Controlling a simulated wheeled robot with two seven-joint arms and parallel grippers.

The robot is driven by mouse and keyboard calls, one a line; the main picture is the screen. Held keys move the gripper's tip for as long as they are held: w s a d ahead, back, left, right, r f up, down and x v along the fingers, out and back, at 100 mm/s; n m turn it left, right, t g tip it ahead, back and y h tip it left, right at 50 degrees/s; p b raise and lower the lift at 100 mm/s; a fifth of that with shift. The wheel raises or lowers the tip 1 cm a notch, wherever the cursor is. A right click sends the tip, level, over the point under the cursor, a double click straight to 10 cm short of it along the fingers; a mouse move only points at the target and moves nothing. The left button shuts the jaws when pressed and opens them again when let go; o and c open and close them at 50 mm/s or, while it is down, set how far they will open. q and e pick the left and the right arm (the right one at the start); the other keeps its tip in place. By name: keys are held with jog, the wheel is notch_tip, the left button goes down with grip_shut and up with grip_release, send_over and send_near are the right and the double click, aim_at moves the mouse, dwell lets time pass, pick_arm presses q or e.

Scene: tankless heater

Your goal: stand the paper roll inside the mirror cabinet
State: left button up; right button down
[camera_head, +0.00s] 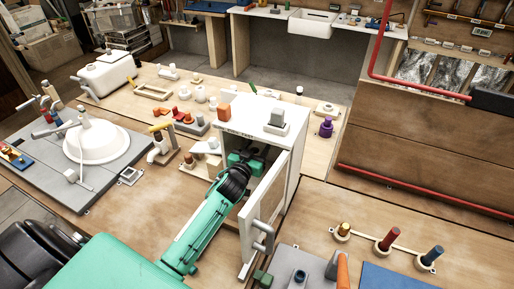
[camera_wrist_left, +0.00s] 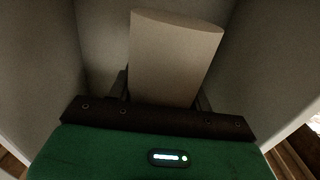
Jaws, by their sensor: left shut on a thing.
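The mirror cabinet is a white box (camera_head: 232,139) standing on the wooden table in the head view, with its door (camera_head: 266,205) swung open toward me. My left gripper (camera_head: 246,160) reaches through the opening, and its fingers are mostly hidden inside. In the left wrist view the paper roll (camera_wrist_left: 172,58) is a pale beige cylinder, slightly tilted in the picture, held between the fingers of my left gripper (camera_wrist_left: 165,97). Cabinet walls (camera_wrist_left: 100,35) surround it on both sides. Whether the roll's base touches the cabinet floor is hidden. My right gripper is not in view.
The open door with its grey handle (camera_head: 262,236) stands close to the right of my left arm. Pipe fittings (camera_head: 160,146) stand to the left.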

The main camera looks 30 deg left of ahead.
pick_arm(q)
jog(key=shift+f+b, duration=0.55)
notch_tip(320, 180, down, 4)
jog(key=b, duration=0.3)
jog(key=shift+f, duration=0.45)
jog(key=shift+f+b, duration=0.5)
jog(key=shift+b, duration=0.1)
jog(key=o, duration=1.3)
jog(key=shift+c, duration=0.2)
jog(key=shift+s, duration=0.15)
